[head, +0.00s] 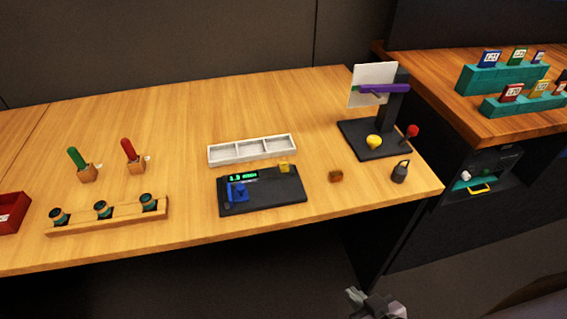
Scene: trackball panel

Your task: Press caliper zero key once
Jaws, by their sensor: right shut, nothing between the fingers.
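The caliper device (275,198) is a dark flat panel lying near the front edge of the wooden table. It carries a small green-lit display (243,176), a blue block (238,192) at its left and a yellow block (283,167) at its back edge. Which part is the zero key I cannot tell at this size. My right gripper (372,302) is at the bottom edge of the view, in front of and below the table edge, right of the panel and well apart from it. It is shut and empty. My left gripper is out of view.
A white three-compartment tray (252,150) lies behind the panel. A small brown cube (335,176), a dark weight (400,172) and a black stand (375,140) are to the right. A wooden rack (107,216) with several dark pieces stands left. The table's front edge (340,216) runs before the panel.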

